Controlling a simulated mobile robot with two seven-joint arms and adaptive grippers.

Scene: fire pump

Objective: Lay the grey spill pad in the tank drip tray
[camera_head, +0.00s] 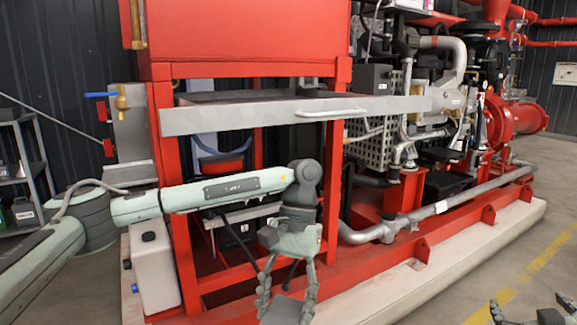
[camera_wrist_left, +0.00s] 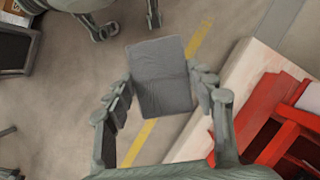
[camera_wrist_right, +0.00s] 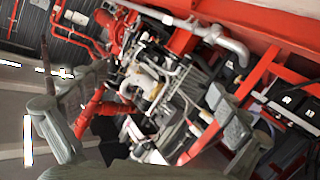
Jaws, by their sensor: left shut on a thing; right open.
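The grey spill pad (camera_wrist_left: 162,78) is a flat square with a crease across it, held between the fingers of my left gripper (camera_wrist_left: 160,95). In the head view the left gripper (camera_head: 287,285) points down in front of the red frame, with part of the pad (camera_head: 283,310) at the bottom edge. The metal tray (camera_head: 225,118) with a front handle, likely the tank drip tray, sits under the red tank, above and behind the left gripper. Its inside is barely visible. My right gripper (camera_head: 535,312) is open and empty at the bottom right; its fingers also show in the right wrist view (camera_wrist_right: 145,125).
Red frame posts (camera_head: 333,165) stand at the tray's sides. A white container (camera_head: 155,265) stands at the frame's left foot. Pump pipes (camera_head: 440,208) fill the right. A shelf (camera_head: 22,170) is at far left. Open floor lies at the lower right.

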